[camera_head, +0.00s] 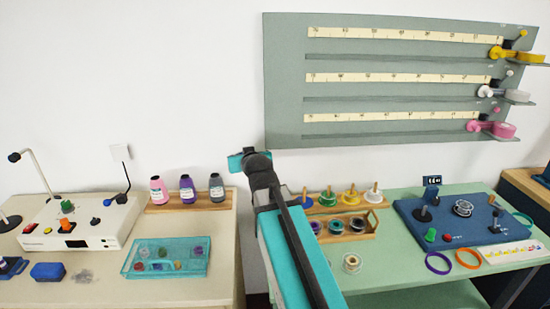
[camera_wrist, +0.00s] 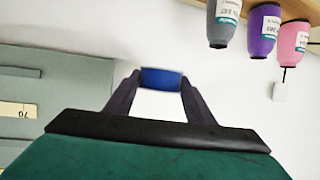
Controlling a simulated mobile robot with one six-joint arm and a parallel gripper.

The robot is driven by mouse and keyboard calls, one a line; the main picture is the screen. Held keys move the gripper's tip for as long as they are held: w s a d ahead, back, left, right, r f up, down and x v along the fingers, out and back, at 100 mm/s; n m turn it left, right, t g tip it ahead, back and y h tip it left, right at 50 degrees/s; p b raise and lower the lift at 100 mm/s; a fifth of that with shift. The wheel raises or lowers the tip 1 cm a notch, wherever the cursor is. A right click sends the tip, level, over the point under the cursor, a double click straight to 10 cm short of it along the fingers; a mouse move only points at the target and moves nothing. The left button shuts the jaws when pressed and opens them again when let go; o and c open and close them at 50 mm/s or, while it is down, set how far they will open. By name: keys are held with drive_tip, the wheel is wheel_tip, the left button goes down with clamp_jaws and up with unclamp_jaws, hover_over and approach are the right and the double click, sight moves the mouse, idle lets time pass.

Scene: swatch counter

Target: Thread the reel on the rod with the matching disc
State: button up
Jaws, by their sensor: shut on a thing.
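In the wrist view my gripper (camera_wrist: 160,88) is shut on a blue reel (camera_wrist: 162,78), of which only a short blue band shows between the fingertips. In the head view my gripper is raised against the wall, and the reel cannot be made out there. Below and right of it, on the green counter, a wooden stand carries upright rods with coloured discs at their feet: a blue disc (camera_head: 308,202) partly behind my arm, a green disc (camera_head: 328,202), a yellow disc (camera_head: 350,200) and a white disc (camera_head: 373,197). The reel is well apart from the rods.
A wooden tray (camera_head: 350,237) of reels stands before the rods, with a loose pale reel (camera_head: 351,264) in front. A blue panel (camera_head: 470,225) with knobs lies right. Thread cones (camera_head: 186,188) and a teal tray (camera_head: 165,258) are left. A ribbon board (camera_head: 400,80) hangs above.

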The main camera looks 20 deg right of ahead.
drive_tip(key=a+r+n+y, duration=0.1)
drive_tip(key=a, duration=0.8)
drive_tip(key=shift+s+r+y, duration=0.15)
drive_tip(key=shift+s+y, duration=0.05)
drive_tip(key=shift+y, duration=0.1)
drive_tip(key=shift+s, duration=0.1)
